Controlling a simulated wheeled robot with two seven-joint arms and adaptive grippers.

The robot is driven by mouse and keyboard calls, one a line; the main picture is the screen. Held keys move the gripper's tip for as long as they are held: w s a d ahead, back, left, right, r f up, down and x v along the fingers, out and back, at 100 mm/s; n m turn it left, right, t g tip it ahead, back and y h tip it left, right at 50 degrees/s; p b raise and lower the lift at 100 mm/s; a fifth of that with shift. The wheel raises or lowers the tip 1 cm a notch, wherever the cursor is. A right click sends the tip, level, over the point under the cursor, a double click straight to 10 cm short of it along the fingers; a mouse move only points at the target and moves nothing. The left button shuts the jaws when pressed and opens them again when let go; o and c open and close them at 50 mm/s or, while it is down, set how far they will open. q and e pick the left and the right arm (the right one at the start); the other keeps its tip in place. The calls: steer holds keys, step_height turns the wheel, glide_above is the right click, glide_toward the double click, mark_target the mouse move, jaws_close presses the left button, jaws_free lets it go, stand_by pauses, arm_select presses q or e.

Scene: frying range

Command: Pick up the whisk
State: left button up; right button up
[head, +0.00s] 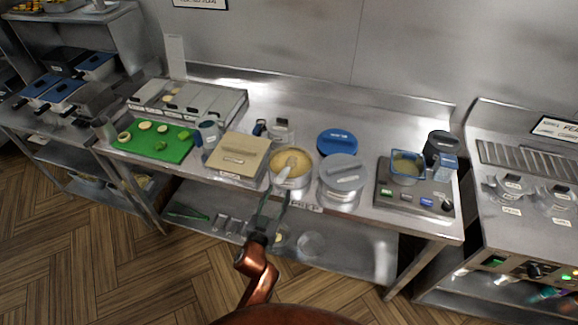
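A steel pot (278,180) of yellow-tan batter stands near the front edge of the steel prep table. A pale grey utensil (289,163) leans in the batter, its lower end hidden. It may be the whisk, but it is too small to tell, and no wire loops show clearly. My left gripper (274,196) is in front of the table's front edge, just below the pot in the picture. Its two dark fingers are spread apart with nothing seen between them. My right gripper is out of view.
A grey-lidded pot (342,178) stands right of the batter pot, with a blue lid (337,142) behind. A tan board (238,155) and a green cutting board (152,145) lie left. A scale-like unit (415,196) stands right. A lower shelf (335,252) runs beneath the table.

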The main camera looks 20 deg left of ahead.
mark_target(286, 169)
arm_select(q)
steer(key=w, duration=0.2)
steer(key=w+r, duration=0.1)
steer(key=w, duration=0.2)
steer(key=w+r, duration=0.1)
steer(key=w, duration=0.1)
steer(key=shift+w, duration=0.4)
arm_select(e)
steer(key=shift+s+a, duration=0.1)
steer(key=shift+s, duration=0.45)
arm_select(q)
steer(key=shift+c, duration=0.3)
steer(key=shift+c, duration=0.8)
jaws_close()
